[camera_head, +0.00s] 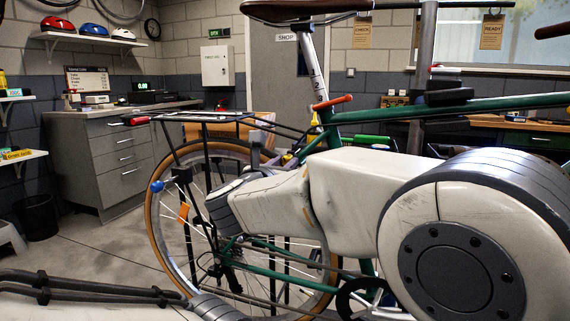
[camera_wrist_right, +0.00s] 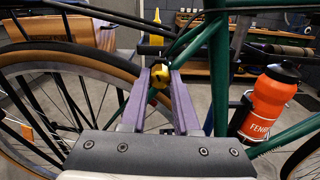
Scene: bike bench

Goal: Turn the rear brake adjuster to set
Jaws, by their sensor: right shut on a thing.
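The green bicycle (camera_head: 352,139) stands across the head view, its rear wheel (camera_head: 153,222) left of my right arm. My right gripper (camera_head: 261,152) is at the rear of the frame, largely hidden by its own arm. In the right wrist view, my right gripper (camera_wrist_right: 160,79) has its two purple-grey fingers on either side of a small yellow and black knob, the rear brake adjuster (camera_wrist_right: 159,76). The fingertips are shut on it, beside the green frame tubes. The knob's setting is too small to read. My left gripper is out of view.
A rear rack (camera_head: 205,117) sits over the wheel. An orange bottle (camera_wrist_right: 268,104) is on the frame to the right in the wrist view. A grey cabinet (camera_head: 128,158) stands at the back left; the floor (camera_head: 105,245) before it is clear.

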